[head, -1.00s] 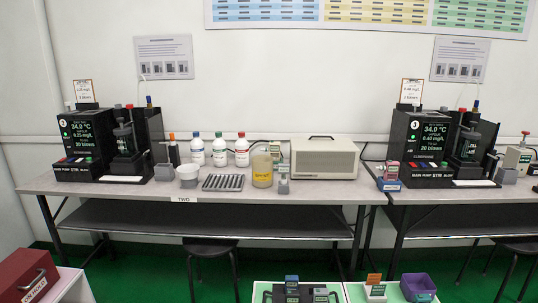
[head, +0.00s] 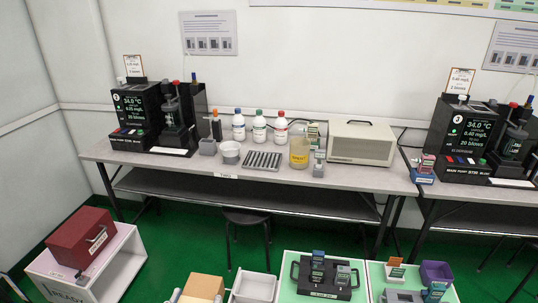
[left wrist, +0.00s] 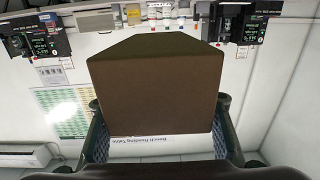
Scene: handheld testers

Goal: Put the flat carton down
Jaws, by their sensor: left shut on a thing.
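The flat carton (head: 204,287) is a plain brown box at the bottom edge of the head view, partly cut off by the frame. In the left wrist view the carton (left wrist: 155,97) fills the middle, and that picture is upside down. My left gripper (left wrist: 160,140) has one finger on each side of the carton and is shut on it. Its fingertips (head: 197,297) barely show beside the carton in the head view. What lies under the carton is hidden. My right gripper is not in view.
A white tray (head: 255,286) stands just right of the carton. A green-topped surface (head: 291,264) holds a black tester caddy (head: 312,286). A red case (head: 83,237) sits on a white stand at left. A long grey bench (head: 225,167) with instruments and bottles runs behind.

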